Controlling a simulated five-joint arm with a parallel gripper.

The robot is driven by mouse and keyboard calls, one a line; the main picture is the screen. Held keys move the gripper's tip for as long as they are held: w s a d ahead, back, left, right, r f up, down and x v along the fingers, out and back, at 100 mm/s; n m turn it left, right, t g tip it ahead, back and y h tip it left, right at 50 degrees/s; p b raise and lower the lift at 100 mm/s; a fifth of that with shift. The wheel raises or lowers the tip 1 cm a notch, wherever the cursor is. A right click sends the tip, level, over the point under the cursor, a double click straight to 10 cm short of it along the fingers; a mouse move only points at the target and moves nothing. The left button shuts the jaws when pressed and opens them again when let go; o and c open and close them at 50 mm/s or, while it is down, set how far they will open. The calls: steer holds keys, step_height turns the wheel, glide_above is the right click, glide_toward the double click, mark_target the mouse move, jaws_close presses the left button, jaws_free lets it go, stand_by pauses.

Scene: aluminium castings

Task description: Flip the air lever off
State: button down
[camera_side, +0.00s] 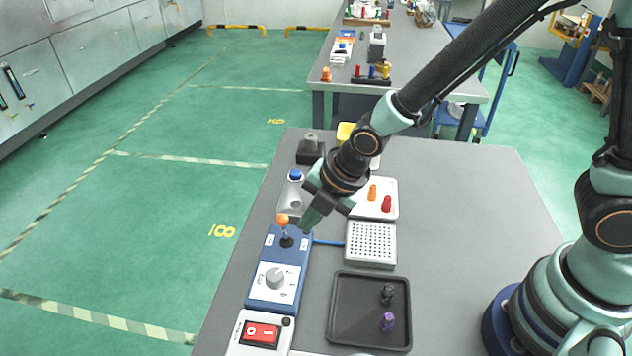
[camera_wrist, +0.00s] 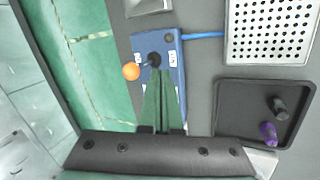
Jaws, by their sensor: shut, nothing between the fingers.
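The air lever has an orange ball knob (camera_side: 282,220) on a short stem rising from a black boot (camera_side: 287,241). It stands at the far end of a blue control box (camera_side: 266,262). In the wrist view the knob (camera_wrist: 131,71) lies left of the boot (camera_wrist: 155,60), so the stem looks tilted that way. Small white labels flank the boot; their text is too small to read. My gripper (camera_side: 306,226) is shut and empty, just right of the knob in the side view. In the wrist view its green fingertips (camera_wrist: 160,73) overlap the boot's near edge; contact cannot be told.
A blue-buttoned unit (camera_side: 295,181) stands behind. A perforated block (camera_side: 371,243) and a black tray (camera_side: 343,308) with pegs lie right. The table's right side is clear.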

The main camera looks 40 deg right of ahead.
mark_target(283, 218)
steer(key=shift+w+a+r, duration=0.1)
steer(key=shift+w+a, duration=0.35)
steer(key=shift+w, duration=0.2)
steer(key=shift+w+a+r+g+h, duration=0.25)
steer(key=shift+w+a+g+h, duration=0.4)
steer(key=shift+g, duration=0.55)
steer(key=shift+w+a, duration=0.45)
steer(key=shift+a, duration=0.05)
steer(key=shift+d, duration=0.1)
